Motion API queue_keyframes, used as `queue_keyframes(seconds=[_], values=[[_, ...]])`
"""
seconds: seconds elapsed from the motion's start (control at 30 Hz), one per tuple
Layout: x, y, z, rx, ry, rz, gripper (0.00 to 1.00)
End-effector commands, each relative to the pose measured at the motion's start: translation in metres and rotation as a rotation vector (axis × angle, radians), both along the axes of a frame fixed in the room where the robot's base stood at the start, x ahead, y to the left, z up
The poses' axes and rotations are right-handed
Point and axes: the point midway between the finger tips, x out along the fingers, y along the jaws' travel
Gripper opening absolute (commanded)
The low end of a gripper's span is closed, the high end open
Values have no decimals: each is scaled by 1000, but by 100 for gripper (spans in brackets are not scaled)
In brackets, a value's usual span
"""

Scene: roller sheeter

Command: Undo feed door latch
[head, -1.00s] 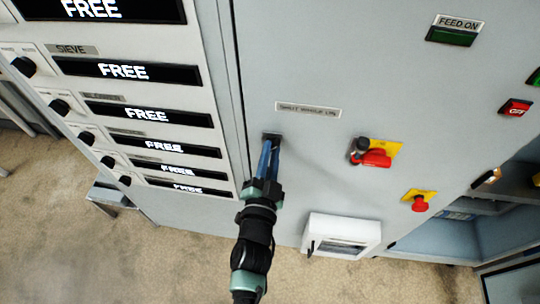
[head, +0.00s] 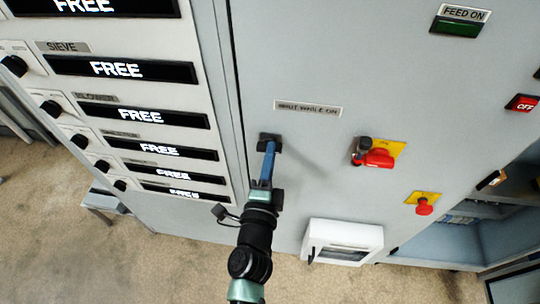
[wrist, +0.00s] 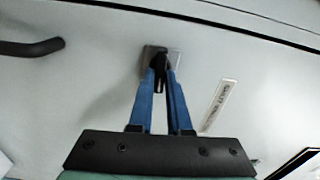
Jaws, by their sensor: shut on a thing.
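The latch (head: 271,139) is a small black handle on a square plate, on the grey cabinet door (head: 310,60) beside its left seam. A label plate (head: 307,108) sits up and to its right; its text is hard to read. My gripper (head: 268,150) reaches up from below, with its blue fingers at the latch. In the wrist view the latch plate (wrist: 172,58) shows behind the fingertips, and my gripper (wrist: 161,80) is shut on the dark latch handle (wrist: 159,77). The fingers partly hide the handle.
A red rotary switch (head: 378,157) on a yellow plate and a red stop button (head: 423,206) are right of the latch. A white box (head: 342,242) juts out below. A panel of displays (head: 140,115) with black knobs stands left.

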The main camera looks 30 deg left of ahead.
Motion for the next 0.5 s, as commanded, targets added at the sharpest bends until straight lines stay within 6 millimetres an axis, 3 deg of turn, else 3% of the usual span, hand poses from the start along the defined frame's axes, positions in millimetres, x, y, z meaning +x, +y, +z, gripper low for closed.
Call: queue_keyframes(seconds=[0.5], values=[[0, 0, -1, 88, 29, -1, 0]])
